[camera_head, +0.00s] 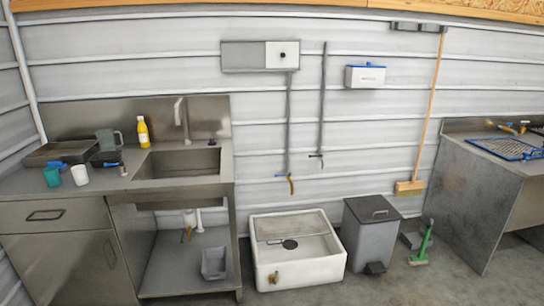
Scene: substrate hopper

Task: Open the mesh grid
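A dark flat panel with a blue frame and a grid-like surface (508,149) lies on top of the metal unit at the right edge of the head view. It looks like the mesh grid and appears to lie flat and closed, but it is small and its hinge or handle cannot be made out. Neither my left nor my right gripper shows in the head view.
The metal unit (470,195) at right has an open space beneath. A sink counter (75,183) stands at left. A white floor basin (298,271), a grey pedal bin (370,236), a green brush (422,245) and a broom (410,188) stand between; grey floor shows in front.

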